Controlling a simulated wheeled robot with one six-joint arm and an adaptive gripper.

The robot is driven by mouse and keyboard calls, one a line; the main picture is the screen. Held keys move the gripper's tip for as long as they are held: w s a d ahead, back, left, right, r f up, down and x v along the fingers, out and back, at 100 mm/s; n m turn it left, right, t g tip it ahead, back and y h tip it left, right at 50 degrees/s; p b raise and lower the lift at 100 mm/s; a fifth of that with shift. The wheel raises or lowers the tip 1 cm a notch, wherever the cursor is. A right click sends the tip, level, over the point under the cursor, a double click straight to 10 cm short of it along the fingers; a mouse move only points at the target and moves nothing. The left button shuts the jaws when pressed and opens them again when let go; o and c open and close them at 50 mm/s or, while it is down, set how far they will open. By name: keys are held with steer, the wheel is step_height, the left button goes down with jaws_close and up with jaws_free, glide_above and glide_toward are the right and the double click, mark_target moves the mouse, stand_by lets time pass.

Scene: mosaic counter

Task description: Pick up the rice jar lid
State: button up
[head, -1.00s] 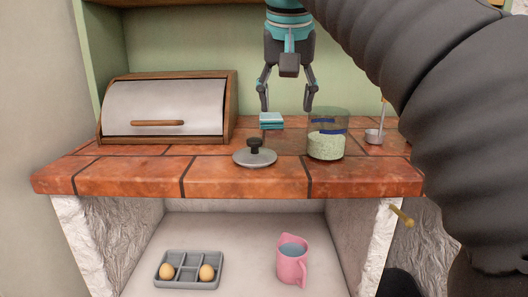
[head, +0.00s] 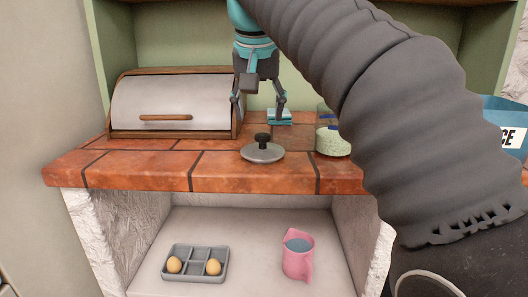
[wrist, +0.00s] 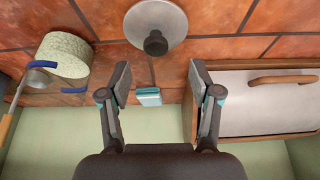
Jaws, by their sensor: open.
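The rice jar lid (head: 262,152) is a round grey disc with a dark knob, lying flat on the brick counter near its front edge. It also shows in the wrist view (wrist: 172,22), at the top centre, beyond my fingertips. My gripper (head: 257,117) is open and empty above the counter, behind and above the lid. In the wrist view my gripper (wrist: 160,80) has its fingers wide apart, with nothing between them. The glass rice jar (head: 330,140) stands open to the right of the lid, partly hidden by my arm in the head view.
A bread box (head: 168,103) stands left of my gripper. A teal stack (head: 280,117) lies behind the lid. A metal ladle (wrist: 38,78) is by the jar. Below are an egg tray (head: 195,277) and a pink pitcher (head: 298,258). The counter left of the lid is clear.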

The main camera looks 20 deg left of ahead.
mark_target(263, 134)
steer(key=shift+d+b+x, duration=0.15)
steer(key=shift+b+x, duration=0.35)
steer(key=shift+x, duration=1.3)
steer(key=shift+d+b+x, duration=0.15)
steer(key=shift+b+x, duration=0.3)
steer(key=shift+x, duration=1.35)
steer(key=shift+w, duration=0.1)
jaws_close()
